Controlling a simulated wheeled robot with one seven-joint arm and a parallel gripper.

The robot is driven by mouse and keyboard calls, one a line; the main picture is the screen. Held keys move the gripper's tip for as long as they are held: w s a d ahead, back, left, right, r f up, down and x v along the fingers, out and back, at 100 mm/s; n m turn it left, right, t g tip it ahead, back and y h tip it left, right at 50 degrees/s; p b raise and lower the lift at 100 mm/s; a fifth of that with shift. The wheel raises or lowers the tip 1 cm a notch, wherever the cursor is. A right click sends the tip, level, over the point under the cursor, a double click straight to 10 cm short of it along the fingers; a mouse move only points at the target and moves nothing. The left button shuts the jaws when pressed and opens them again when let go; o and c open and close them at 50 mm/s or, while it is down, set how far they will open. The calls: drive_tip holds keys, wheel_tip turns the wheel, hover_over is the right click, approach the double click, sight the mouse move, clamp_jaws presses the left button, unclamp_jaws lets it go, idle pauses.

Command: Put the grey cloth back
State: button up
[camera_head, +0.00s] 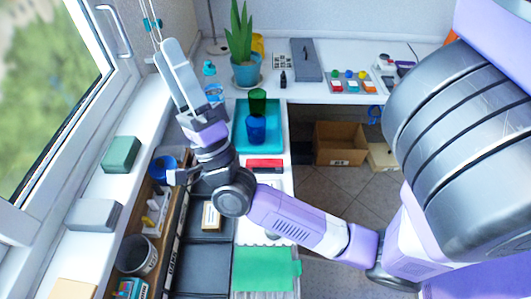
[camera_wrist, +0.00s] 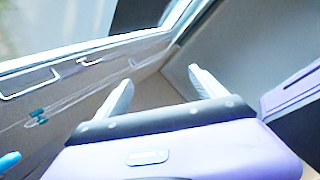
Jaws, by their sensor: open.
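A grey folded cloth (camera_head: 95,214) lies on the white window sill at the left in the head view, between a green folded cloth (camera_head: 121,154) and a tan one (camera_head: 73,289). My gripper (camera_head: 166,52) is raised near the window, well beyond and above the grey cloth. It is open, with two pale fingers apart. The wrist view shows the fingers (camera_wrist: 160,77) with nothing between them. The grey cloth is not seen in the wrist view.
The window frame and its handle (camera_head: 118,32) are close left of my gripper. Below my arm are a shelf with a dark cup (camera_head: 137,255) and dark trays (camera_head: 203,268). A potted plant (camera_head: 246,70) and a teal tray (camera_head: 240,140) stand to the right.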

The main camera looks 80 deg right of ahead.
drive_tip(key=s+a+f+n+g+y, duration=0.3)
drive_tip(key=s+a+f+n+y, duration=0.2)
drive_tip(key=f+n, duration=0.3)
drive_tip(key=s+a+f+n+g+y, duration=0.3)
drive_tip(key=s+a+f+n+y, duration=0.3)
drive_tip(key=s+f+n+y, duration=0.1)
drive_tip(key=s+a+f+n+g+y, duration=0.2)
drive_tip(key=s+a+f+n+y, duration=0.3)
drive_tip(key=f+n, duration=0.4)
wheel_tip(320, 180, down, 2)
drive_tip(key=shift+s+a+f+g+y, duration=0.1)
drive_tip(key=shift+s+a+g+y, duration=0.3)
drive_tip(key=shift+s, duration=0.2)
